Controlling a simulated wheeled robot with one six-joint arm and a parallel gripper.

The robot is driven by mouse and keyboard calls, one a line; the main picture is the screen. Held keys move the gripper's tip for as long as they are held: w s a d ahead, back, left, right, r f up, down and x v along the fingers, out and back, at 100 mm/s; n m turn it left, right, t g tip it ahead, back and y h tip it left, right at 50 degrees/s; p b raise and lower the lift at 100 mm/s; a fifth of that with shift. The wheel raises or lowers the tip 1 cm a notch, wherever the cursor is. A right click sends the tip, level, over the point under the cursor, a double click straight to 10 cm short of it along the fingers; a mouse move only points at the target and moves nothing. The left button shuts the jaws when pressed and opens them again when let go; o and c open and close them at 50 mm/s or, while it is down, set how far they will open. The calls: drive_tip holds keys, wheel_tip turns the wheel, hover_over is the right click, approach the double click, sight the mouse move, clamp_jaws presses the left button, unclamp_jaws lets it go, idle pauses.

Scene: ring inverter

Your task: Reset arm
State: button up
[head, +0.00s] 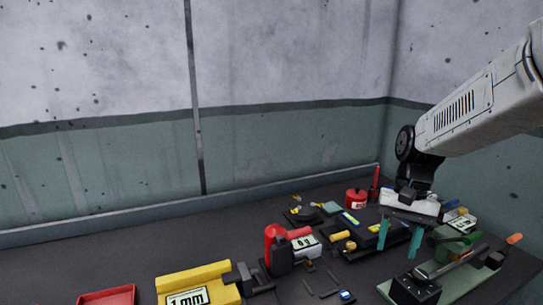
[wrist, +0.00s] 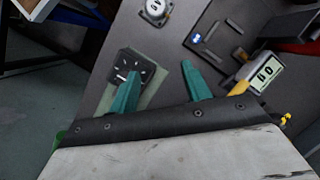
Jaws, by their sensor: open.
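My gripper (head: 400,240) hangs from my arm at the right of the head view, over the right part of the dark bench. Its two green fingers point down and stand apart, with nothing seen between them. In the wrist view my gripper (wrist: 160,72) also shows open and empty above the dark bench top. How far the fingertips are above the bench is hard to tell.
A green-based fixture (head: 455,285) stands at the front right. A black tray (head: 360,248) is left of my gripper. A red can (head: 355,199) stands behind. A yellow gauge reading 1mm (head: 198,286) and red tray (head: 108,296) are front left. Bare bench lies at far left.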

drive_tip(key=s+r+n+t+h, duration=0.1)
drive_tip(key=s+r+n+t, duration=0.1)
drive_tip(key=s, duration=0.8)
drive_tip(key=s+r+n+t+h, duration=0.1)
drive_tip(key=s+r+n+t, duration=0.1)
drive_tip(key=s, duration=0.9)
drive_tip(key=shift+a+r+n, duration=0.15)
drive_tip(key=shift+r+n, duration=0.15)
drive_tip(key=shift+r, duration=0.55)
